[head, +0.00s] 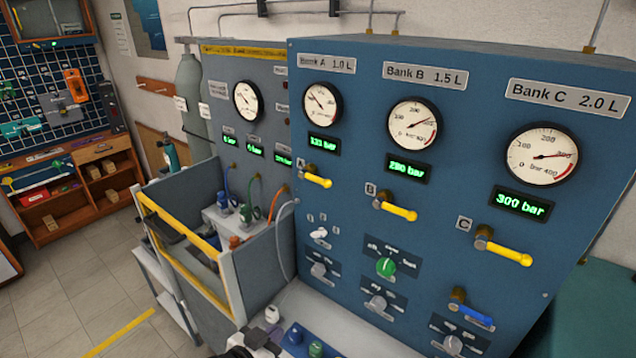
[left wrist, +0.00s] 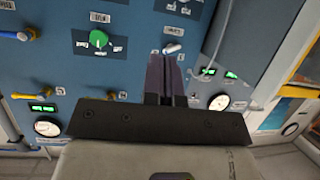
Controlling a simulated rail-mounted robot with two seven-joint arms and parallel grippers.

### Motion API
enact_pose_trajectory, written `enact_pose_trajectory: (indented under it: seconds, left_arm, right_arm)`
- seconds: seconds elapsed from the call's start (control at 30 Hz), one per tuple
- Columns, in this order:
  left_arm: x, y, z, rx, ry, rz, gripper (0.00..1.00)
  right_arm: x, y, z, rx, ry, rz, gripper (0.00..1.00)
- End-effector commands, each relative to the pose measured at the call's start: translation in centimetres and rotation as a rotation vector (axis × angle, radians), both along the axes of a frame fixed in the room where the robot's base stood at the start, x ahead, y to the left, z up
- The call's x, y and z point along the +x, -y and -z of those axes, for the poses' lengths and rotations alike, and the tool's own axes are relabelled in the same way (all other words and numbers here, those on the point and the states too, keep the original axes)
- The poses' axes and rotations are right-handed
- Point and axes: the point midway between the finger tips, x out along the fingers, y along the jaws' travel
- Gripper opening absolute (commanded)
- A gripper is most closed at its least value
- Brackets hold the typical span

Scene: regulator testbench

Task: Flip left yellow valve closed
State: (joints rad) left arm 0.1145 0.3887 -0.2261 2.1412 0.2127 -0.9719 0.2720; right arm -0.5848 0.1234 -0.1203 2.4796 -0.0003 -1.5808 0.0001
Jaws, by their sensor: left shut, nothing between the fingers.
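The left yellow valve (head: 317,180) is on the blue panel under the Bank A gauge, its handle lying about level and pointing right. Two more yellow valves sit under Bank B (head: 398,208) and Bank C (head: 505,250), with handles also pointing right. My left gripper (left wrist: 165,72) is shut and empty in the left wrist view, its dark fingers pointing toward the panel near a small silver toggle (left wrist: 172,48). One yellow valve handle (left wrist: 24,96) shows at that view's left edge; I cannot tell which. In the head view, nothing touches the left yellow valve. My right gripper is not seen.
The panel carries a green knob (head: 386,267), grey knobs, a silver toggle (head: 320,233) and a blue-handled valve (head: 472,313). A grey bin with yellow rails (head: 180,223) stands left of the panel. Fittings lie along the bottom edge of the head view. Open floor lies at left.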

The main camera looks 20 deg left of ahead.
Motion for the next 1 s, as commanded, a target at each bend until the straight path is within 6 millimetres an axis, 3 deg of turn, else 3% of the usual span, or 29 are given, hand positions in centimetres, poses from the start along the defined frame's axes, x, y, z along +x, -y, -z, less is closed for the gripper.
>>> enact_pose_trajectory:
  seconds: [0.03,0.2,0.4,0.6,0.77,1.0]
  left_arm:
    - [2.6,-0.6,-3.1,-0.016,0.084,0.005,0.00]
    - [8.1,-2.2,-12.3,-0.097,0.311,0.032,0.00]
    - [11.0,-3.8,-20.2,-0.164,0.482,0.056,0.00]
    - [12.1,-4.6,-23.7,-0.196,0.553,0.069,0.00]
    - [13.6,-4.3,-24.8,-0.201,0.564,0.071,0.00]
    - [17.8,-2.9,-25.8,-0.201,0.563,0.071,0.00]
  right_arm:
    - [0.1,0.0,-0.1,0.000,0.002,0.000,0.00]
    - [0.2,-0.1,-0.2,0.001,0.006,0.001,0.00]
    - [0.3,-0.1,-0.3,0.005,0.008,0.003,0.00]
    - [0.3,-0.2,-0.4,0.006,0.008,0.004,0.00]
    - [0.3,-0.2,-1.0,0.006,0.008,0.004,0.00]
    - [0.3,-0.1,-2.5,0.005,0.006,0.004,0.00]
